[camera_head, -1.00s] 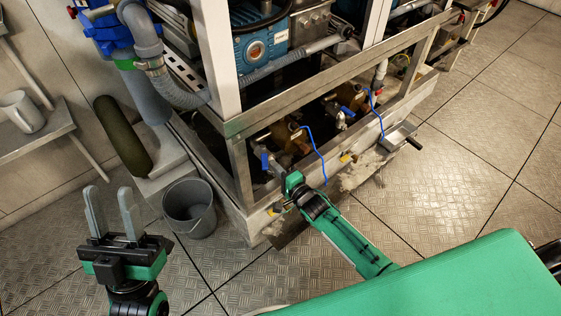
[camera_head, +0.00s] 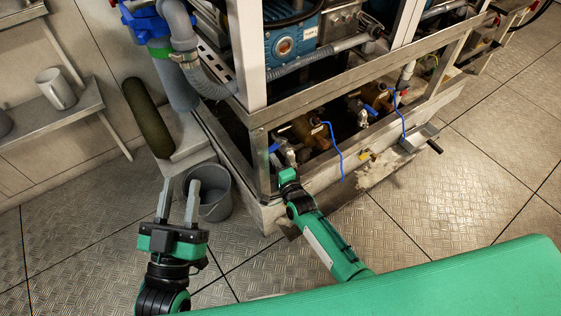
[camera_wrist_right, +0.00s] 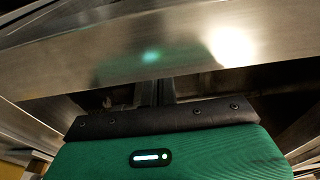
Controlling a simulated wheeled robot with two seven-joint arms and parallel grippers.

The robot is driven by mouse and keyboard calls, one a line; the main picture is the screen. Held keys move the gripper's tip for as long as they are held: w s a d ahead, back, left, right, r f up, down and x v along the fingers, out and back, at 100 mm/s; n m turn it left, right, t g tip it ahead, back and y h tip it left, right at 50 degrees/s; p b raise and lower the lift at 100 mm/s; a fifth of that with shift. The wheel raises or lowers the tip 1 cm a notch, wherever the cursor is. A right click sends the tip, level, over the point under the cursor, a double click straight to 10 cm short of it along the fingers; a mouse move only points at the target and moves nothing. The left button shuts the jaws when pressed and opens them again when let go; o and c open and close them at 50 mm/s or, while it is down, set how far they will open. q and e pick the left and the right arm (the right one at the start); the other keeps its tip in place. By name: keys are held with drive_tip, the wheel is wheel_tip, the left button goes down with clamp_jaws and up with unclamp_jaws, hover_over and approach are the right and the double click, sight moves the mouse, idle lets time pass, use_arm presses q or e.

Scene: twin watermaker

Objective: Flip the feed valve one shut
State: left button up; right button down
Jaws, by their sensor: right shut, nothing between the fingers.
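Two small metal valves with blue handles sit low behind the front rail of the steel frame. The left valve's blue handle (camera_head: 273,148) is just beyond my right gripper; the other blue handle (camera_head: 372,110) is further right. I cannot read which is feed valve one. My right gripper (camera_head: 283,164) is at the rail, close to the left valve; its tips are partly hidden and contact cannot be told. In the right wrist view its narrow fingers (camera_wrist_right: 156,92) are together, with nothing between them, in front of dark space. My left gripper (camera_head: 180,184) is open and empty.
The steel frame's upper rail (camera_head: 330,85) crosses above the valves, and a bright metal beam (camera_wrist_right: 160,50) fills the upper wrist view. A grey bucket (camera_head: 215,205) stands behind my left gripper. Blue tubes (camera_head: 337,155) hang over the lower rail. Floor at right is clear.

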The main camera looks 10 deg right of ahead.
drive_tip(key=shift+w+a, duration=0.2)
drive_tip(key=shift+a, duration=0.25)
use_arm(q)
drive_tip(key=shift+r, duration=0.1)
